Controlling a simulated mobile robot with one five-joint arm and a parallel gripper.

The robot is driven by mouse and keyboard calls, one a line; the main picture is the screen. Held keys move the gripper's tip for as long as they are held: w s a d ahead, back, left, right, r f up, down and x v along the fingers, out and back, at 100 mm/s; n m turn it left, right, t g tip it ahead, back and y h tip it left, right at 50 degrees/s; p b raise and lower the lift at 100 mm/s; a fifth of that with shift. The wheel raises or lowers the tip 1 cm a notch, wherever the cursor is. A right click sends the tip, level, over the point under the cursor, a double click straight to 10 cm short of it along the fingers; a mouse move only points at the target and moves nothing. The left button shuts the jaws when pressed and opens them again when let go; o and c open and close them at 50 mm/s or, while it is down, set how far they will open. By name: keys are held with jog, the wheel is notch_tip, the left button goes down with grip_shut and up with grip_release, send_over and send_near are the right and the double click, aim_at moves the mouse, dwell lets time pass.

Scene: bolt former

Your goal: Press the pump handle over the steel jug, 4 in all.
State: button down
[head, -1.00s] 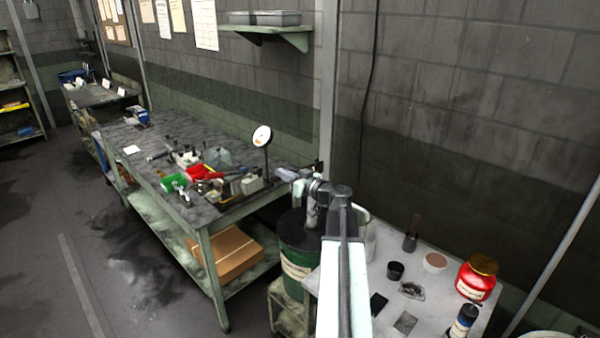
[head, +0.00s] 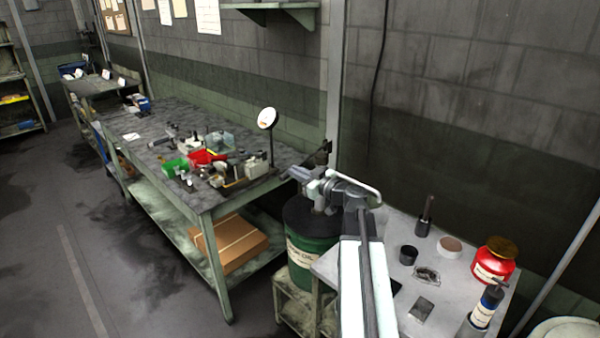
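A green drum (head: 318,252) with a dark lid and a pale label stands at the middle of the head view, left of the pale table. A pale bent bar (head: 355,187) shows above it and may be the pump handle; my arm covers part of that area. My gripper (head: 308,177) is over the drum lid, close to the bar. Whether they touch is unclear, and its fingers are too small to read. I cannot make out the steel jug for certain; my arm hides the space beside the drum.
The pale table (head: 448,288) at right holds a black cup (head: 408,255), a red jar (head: 492,265) and a blue-labelled bottle (head: 487,306). A long workbench (head: 200,205) with tools and a round dial (head: 267,118) stands at left. Open floor lies in front of it.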

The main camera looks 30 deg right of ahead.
jog(key=shift+w+a+f, duration=0.1)
jog(key=shift+w+a, duration=0.05)
jog(key=shift+a, duration=0.2)
notch_tip(320, 180, up, 5)
jog(key=p, duration=0.5)
jog(key=v, duration=1.1)
jog(key=shift+f, duration=0.4)
jog(key=shift+a, duration=0.1)
